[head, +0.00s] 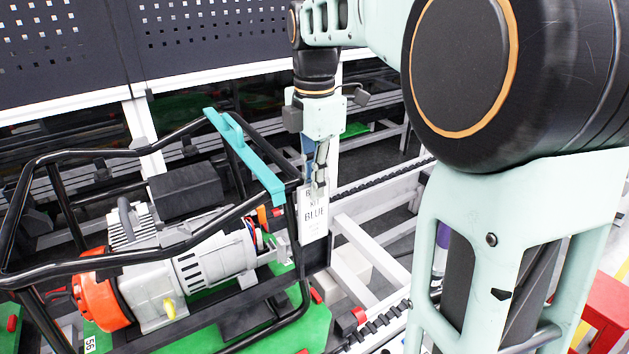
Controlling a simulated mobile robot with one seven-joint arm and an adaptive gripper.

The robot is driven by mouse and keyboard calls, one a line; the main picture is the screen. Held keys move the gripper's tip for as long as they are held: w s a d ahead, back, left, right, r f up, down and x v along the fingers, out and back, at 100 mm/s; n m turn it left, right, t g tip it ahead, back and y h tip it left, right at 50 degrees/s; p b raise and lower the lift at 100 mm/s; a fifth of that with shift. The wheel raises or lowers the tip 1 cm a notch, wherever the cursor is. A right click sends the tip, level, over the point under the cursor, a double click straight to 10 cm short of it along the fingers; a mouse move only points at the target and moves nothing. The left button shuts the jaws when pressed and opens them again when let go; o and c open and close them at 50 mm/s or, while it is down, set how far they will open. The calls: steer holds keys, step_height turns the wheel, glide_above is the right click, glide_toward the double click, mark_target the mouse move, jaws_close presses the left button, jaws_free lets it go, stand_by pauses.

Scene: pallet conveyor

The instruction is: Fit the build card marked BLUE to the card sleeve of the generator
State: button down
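The generator (215,258) sits in a black tube frame with a teal bar across its top. My gripper (318,182) points down just right of the frame's right end. It appears shut on the upper part of the white build card (314,218), which hangs upright and reads BLUE. The fingertips overlap the card's top print. A dark panel shows below the card's lower edge; I cannot tell whether it is the card sleeve, or whether the card touches it or the frame. No sleeve is clearly recognizable.
The generator stands on a green pallet (308,335) marked 56, on the conveyor. A conveyor chain (385,322) and white rails run to the right. A dark perforated panel (215,25) stands behind. A red stool-like object (606,305) is at the far right.

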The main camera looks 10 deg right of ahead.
steer(key=shift+f+b, duration=3.25)
steer(key=shift+f, duration=1.3)
steer(key=c, duration=2.1)
jaws_free()
step_height(320, 180, up, 12)
